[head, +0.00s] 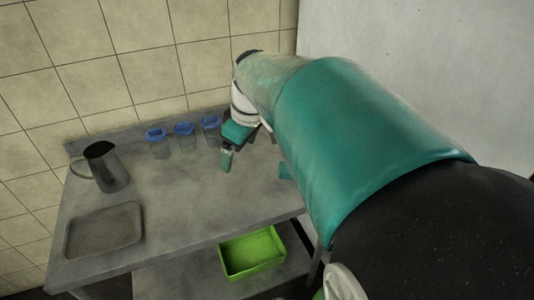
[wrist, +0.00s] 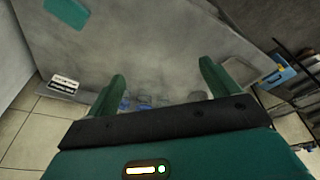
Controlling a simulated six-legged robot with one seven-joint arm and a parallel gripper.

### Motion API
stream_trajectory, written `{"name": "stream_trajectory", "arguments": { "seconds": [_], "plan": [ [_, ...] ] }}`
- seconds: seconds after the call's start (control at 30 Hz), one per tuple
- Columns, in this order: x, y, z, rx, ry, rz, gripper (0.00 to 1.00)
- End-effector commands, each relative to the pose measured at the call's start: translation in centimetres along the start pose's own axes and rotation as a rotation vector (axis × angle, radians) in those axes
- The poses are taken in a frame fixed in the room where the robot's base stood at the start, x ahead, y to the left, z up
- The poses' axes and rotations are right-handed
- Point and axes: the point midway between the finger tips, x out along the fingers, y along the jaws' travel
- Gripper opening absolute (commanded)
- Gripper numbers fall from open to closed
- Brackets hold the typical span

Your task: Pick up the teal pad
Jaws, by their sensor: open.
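The teal pad (head: 285,172) lies on the grey table at its right side in the head view, partly hidden behind my arm. It also shows at the top left of the wrist view (wrist: 68,12), cut off by the picture's edge. My gripper (head: 240,146) is above the table, to the left of the pad in the head view and apart from it. In the wrist view its two green fingers (wrist: 162,82) are spread with nothing between them, and the pad is beyond the left finger.
Three blue-topped cups (head: 184,136) stand along the table's back edge. A metal jug (head: 108,170) and a flat grey tray (head: 104,230) are at the left. A green bin (head: 252,253) sits on the lower shelf. The table's middle (head: 190,190) is clear.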

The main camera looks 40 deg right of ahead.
Motion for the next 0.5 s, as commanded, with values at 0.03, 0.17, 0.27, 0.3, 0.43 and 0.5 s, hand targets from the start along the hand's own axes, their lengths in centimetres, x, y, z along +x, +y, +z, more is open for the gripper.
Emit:
{"name": "stream_trajectory", "arguments": {
  "seconds": [0.03,0.17,0.27,0.3,0.43,0.5],
  "plan": [
    [0.7,2.5,0.3,-0.021,-0.011,-0.021,0.87],
    [2.2,8.2,1.6,-0.118,-0.01,-0.079,0.87],
    [3.5,12.7,3.4,-0.193,0.007,-0.119,0.87],
    [4.2,14.5,4.2,-0.223,0.018,-0.134,0.87],
    [6.2,19.9,7.8,-0.319,0.065,-0.176,0.87],
    [7.2,22.1,9.6,-0.365,0.093,-0.188,0.87]
  ]
}}
